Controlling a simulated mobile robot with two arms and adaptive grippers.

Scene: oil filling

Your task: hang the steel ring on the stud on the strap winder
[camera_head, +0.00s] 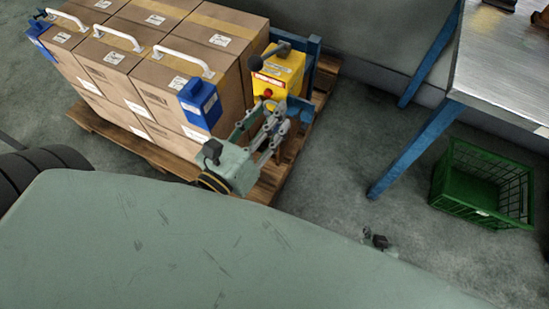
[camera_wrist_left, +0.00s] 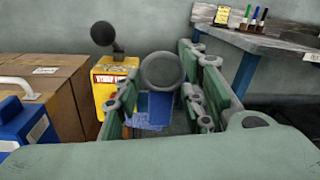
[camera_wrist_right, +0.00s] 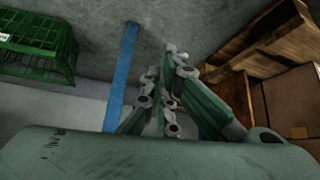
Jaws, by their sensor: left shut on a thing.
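The steel ring (camera_wrist_left: 162,53) is a plain grey hoop, standing upright between the fingers of my left gripper in the left wrist view. My left gripper (camera_head: 268,122) is shut on it, just in front of the strap winder. The strap winder (camera_head: 278,74) is a yellow box with a dark ball-ended lever and a red part on its front; in the left wrist view the winder (camera_wrist_left: 108,82) is left of the ring, apart from it in the picture. I cannot make out the stud clearly. My right gripper (camera_wrist_right: 165,85) has its fingers together and looks empty.
Strapped cartons (camera_head: 150,65) with white handles and blue corner pieces (camera_head: 200,103) stand on a wooden pallet (camera_head: 150,150) beside the winder. A blue-legged metal bench (camera_head: 505,65) is at the right. A green crate (camera_head: 482,185) is on the floor near it. Floor between is clear.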

